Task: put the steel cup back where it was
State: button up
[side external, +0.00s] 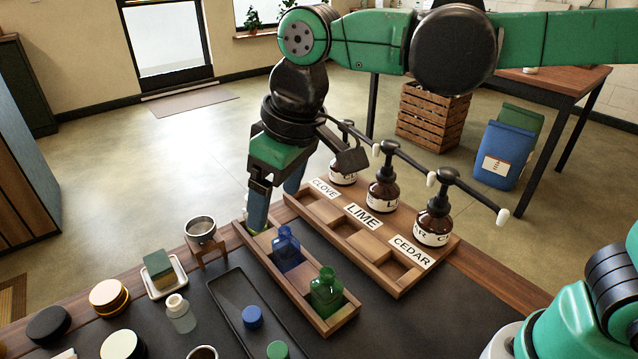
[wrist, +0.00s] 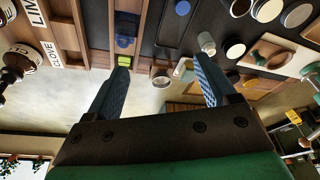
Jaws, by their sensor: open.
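The steel cup (side external: 200,229) sits upright in a small wooden stand (side external: 207,251) near the far edge of the table; its open top faces up. In the wrist view a small round cup (wrist: 161,76), apparently the same one, shows between my fingers. My gripper (side external: 275,205) is open, with its blue fingers pointing down at the far end of the narrow wooden tray (side external: 314,319), to the right of the cup. Its fingers also show spread in the wrist view (wrist: 164,66). I see nothing held between them.
The narrow tray holds a blue bottle (side external: 287,250) and a green bottle (side external: 326,293). Behind it, a labelled rack (side external: 400,283) carries several brown pump bottles. A sponge dish (side external: 166,286), a clear bottle (side external: 180,315), round lids and a dark tray (side external: 232,298) stand left and in front.

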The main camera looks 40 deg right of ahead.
jog(key=s+d+f+m+t, duration=0.2)
jog(key=d, duration=0.6)
jog(key=s+d+f+m+t+h, duration=0.1)
jog(key=s+d+f+m+t, duration=0.1)
jog(key=d, duration=0.6)
jog(key=shift+f+m+t, duration=0.2)
jog(key=shift+m+t, duration=0.1)
jog(key=shift+m, duration=0.2)
jog(key=shift+s+a, duration=0.1)
